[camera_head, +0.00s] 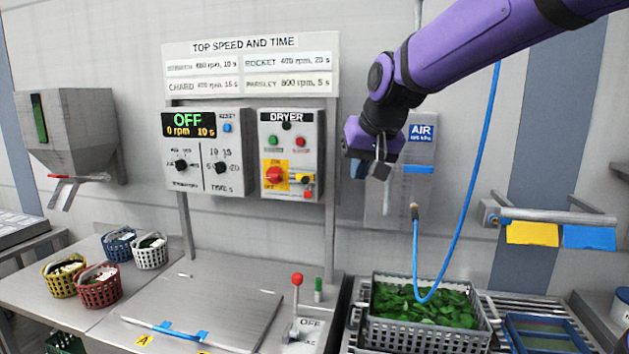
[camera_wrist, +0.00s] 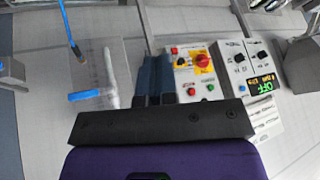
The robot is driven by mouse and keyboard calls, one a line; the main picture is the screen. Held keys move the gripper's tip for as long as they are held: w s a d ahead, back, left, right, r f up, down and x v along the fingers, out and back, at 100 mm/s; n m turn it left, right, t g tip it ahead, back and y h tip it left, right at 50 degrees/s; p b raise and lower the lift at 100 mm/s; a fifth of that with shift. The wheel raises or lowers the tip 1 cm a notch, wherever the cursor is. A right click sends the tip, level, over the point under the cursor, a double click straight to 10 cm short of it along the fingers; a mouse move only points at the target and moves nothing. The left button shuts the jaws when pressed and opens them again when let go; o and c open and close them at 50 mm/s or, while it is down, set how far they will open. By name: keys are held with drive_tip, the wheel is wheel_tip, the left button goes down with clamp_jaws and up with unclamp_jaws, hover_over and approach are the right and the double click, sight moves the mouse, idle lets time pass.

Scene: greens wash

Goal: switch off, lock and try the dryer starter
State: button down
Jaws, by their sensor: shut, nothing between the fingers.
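The dryer starter (camera_head: 291,154) is a grey wall box labelled DRYER, with a dark round lamp, a green button (camera_head: 274,141) and a red button (camera_head: 300,141). Its red rotary switch (camera_head: 274,175) sits on a yellow plate marked ON and OFF; the handle's exact setting is too small to read. A small yellow piece (camera_head: 299,178) with red beside it is at the switch's right; I cannot tell whether it is a lock. My gripper (camera_head: 382,171) is shut and empty, right of the starter and apart from it. The starter appears upside down in the wrist view (camera_wrist: 208,90), right of my fingers (camera_wrist: 158,72).
A spin control panel (camera_head: 204,152) reading OFF, 0 rpm, is left of the starter. A blue air hose (camera_head: 466,205) hangs to the right, above a crate of greens (camera_head: 380,333). A red-knobbed lever (camera_head: 297,280) stands below. Small baskets (camera_head: 99,285) are at left.

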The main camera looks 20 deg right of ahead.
sight(303, 180)
drive_tip(key=w+d+f+m, duration=0.1)
drive_tip(key=w+d, duration=0.2)
drive_tip(key=w, duration=0.5)
drive_tip(key=w+d+f+m+t+y, duration=0.1)
drive_tip(key=w+d+f+m, duration=0.1)
drive_tip(key=w, duration=0.5)
drive_tip(key=w+d+f+m, duration=0.1)
drive_tip(key=w+d, duration=0.2)
drive_tip(key=w, duration=0.5)
drive_tip(key=shift+t, duration=0.3)
drive_tip(key=shift+w+a+f, duration=0.7)
drive_tip(key=shift+w+f, duration=0.5)
drive_tip(key=shift+w, duration=0.3)
drive_tip(key=shift+w+a+f, duration=0.65)
drive_tip(key=shift+w+f, duration=0.5)
drive_tip(key=shift+w, duration=0.35)
drive_tip(key=shift+w+a+f, duration=0.7)
drive_tip(key=shift+w+f, duration=0.5)
drive_tip(key=shift+w, duration=0.3)
drive_tip(key=w+a, duration=0.2)
drive_tip(key=shift+a, duration=0.4)
drive_tip(key=shift+w+a, duration=0.25)
drive_tip(key=shift+a, duration=0.2)
